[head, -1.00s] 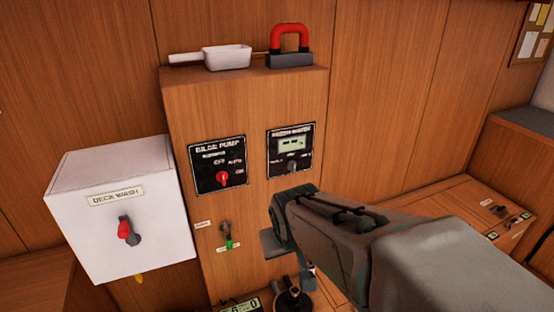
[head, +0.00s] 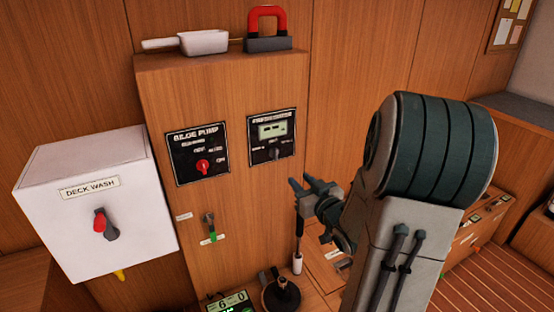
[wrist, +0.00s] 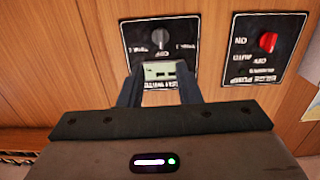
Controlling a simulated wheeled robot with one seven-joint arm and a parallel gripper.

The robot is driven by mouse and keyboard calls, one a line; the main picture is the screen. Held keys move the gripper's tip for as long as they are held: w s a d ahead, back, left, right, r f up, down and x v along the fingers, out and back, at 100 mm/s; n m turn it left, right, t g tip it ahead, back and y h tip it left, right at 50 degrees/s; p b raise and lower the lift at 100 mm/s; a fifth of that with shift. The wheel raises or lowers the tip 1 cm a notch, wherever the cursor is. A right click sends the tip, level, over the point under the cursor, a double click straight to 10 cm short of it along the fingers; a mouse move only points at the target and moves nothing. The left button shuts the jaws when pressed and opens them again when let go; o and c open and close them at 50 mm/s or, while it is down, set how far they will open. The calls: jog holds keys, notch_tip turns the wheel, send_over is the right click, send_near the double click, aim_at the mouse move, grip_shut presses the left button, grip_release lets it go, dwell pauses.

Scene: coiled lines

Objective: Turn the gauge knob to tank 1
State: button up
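The gauge panel (head: 259,133) is a black plate with a pale display and a small dark knob (head: 275,153) below it. It is on the wooden cabinet front, right of the bilge pump panel. In the wrist view it appears upside down, with the grey knob (wrist: 160,38) beyond the display (wrist: 160,71). My gripper (head: 304,188) is in front of the cabinet, below and right of the knob. In the wrist view its two fingers (wrist: 158,92) are apart, with nothing between them, clear of the knob.
The bilge pump panel (head: 198,153) with a red knob is left of the gauge panel. A white deck wash box (head: 95,205) juts out farther left. A small lever (head: 209,221) is below. A white scoop (head: 203,42) and red-handled block (head: 268,30) stand on top.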

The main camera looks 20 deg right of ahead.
aim_at(276, 155)
jog(key=w+p, duration=0.1)
jog(key=w, duration=1.2)
jog(key=shift+w+a+r+p, duration=0.2)
jog(key=shift+w+p, duration=0.1)
jog(key=shift+p, duration=0.1)
jog(key=shift+f, duration=0.1)
grip_shut()
